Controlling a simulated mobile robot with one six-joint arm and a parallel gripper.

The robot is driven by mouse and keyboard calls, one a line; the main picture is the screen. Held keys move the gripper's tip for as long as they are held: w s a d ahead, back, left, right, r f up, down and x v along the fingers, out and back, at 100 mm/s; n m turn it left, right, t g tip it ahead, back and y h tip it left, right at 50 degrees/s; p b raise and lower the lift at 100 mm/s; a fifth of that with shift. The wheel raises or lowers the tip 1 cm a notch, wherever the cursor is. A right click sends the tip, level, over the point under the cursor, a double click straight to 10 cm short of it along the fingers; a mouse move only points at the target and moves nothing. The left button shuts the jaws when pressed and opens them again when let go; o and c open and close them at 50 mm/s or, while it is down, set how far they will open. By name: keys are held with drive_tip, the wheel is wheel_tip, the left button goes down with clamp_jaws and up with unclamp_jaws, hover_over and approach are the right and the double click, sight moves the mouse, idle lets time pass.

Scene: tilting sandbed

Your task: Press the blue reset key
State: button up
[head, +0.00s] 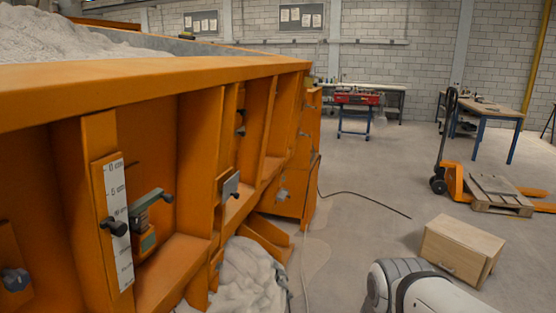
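I cannot make out a blue reset key in the head view. The orange side of the sandbed (160,85) fills the left, with a white centimetre scale (118,215) on it. Beside the scale are a black knob (115,227) and a grey-green bracket (148,205). A dark knob (15,280) sits at the lower left edge, and a small grey plate (230,186) is further along. My gripper is not in view; only a white and grey rounded part, apparently of my arm, shows at the bottom right.
A wooden box (460,250) stands on the floor at right. A cable (365,197) runs across the floor from the sandbed. Spilled sand (245,280) lies beside the sandbed. Further back are an orange pallet jack (452,180), a pallet (500,195) and tables. The mid-floor is mostly clear.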

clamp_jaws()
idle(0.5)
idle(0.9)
